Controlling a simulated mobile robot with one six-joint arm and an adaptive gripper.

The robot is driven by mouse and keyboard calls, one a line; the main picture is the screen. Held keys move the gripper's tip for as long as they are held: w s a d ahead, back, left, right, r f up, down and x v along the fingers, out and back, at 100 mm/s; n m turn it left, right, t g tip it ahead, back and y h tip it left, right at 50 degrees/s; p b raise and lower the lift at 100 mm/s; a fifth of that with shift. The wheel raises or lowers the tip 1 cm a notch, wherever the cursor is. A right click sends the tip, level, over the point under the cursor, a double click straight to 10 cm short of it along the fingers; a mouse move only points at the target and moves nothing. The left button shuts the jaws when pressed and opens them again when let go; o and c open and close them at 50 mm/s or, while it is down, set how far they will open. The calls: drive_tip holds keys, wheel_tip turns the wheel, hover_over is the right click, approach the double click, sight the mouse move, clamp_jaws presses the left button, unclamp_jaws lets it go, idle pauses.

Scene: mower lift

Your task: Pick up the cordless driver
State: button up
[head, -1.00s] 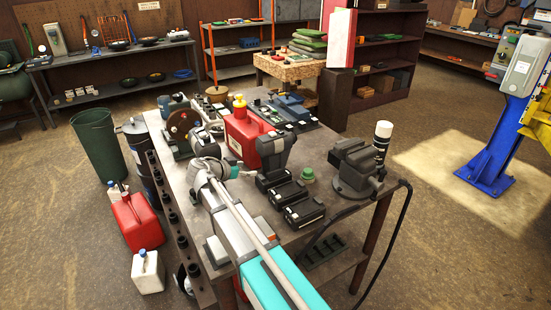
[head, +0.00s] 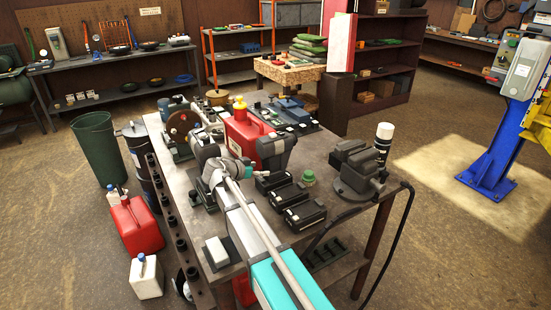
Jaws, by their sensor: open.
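The cordless driver (head: 277,149), dark grey and black, stands upright among the tools on the workbench (head: 330,232). It is just right of the red fuel can (head: 240,128). My gripper (head: 236,169) is at the end of my white and teal arm, over the bench and just left of the driver's lower part. It is open. The arm's end hides part of the bench there, and I cannot tell whether the fingers touch the driver. The driver's lower grip is hard to make out.
Several black battery-like blocks (head: 304,215) stand in a row right of my arm. A vise (head: 356,174), a spray can (head: 383,138) and a green knob-like item (head: 309,178) are further right. A white block (head: 216,249) lies left of my arm. Power tools (head: 183,128) crowd the back left.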

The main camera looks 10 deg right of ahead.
sight(267, 167)
drive_tip(key=shift+b+x, duration=0.55)
drive_tip(key=shift+x, duration=1.4)
drive_tip(key=shift+r, duration=0.1)
clamp_jaws()
